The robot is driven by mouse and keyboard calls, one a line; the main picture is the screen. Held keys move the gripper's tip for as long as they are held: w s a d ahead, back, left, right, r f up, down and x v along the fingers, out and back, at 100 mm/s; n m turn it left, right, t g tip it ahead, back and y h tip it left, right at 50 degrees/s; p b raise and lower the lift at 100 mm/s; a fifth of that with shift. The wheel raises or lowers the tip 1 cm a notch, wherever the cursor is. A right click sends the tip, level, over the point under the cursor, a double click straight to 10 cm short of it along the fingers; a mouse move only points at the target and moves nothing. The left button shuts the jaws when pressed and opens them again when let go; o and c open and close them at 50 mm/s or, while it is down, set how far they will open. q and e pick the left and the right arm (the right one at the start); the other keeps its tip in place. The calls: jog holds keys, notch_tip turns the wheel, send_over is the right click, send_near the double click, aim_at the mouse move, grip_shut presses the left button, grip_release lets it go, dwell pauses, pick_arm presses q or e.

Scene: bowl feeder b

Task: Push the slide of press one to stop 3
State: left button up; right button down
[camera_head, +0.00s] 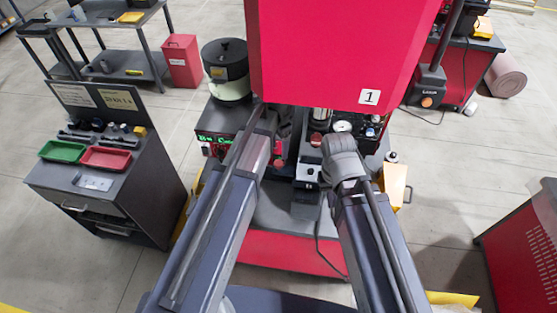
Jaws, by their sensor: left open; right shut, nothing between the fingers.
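Press one has a large red upper housing (330,50) with a white plate (369,97) marked 1. Its dark work area lies below, partly hidden by the housing and my arms. The slide and its stops cannot be made out. My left gripper (283,134) is open at the left of the work area, its fingers dark and hard to separate from the machine. My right gripper (326,168) is shut and empty at the right of the work area, largely hidden by its wrist. I cannot tell whether either touches the press.
A black-lidded bowl feeder (227,68) stands left of the housing. A dark cabinet with a green tray (62,152) and a red tray (106,158) stands at the left. A red bin (182,60) is behind. Another red machine (520,255) is at the right. Concrete floor lies between.

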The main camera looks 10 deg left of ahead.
aim_at(279, 163)
pick_arm(q)
jog(key=shift+f+b, duration=3.75)
jog(key=shift+f, duration=0.1)
jog(key=shift+c, duration=0.2)
grip_shut()
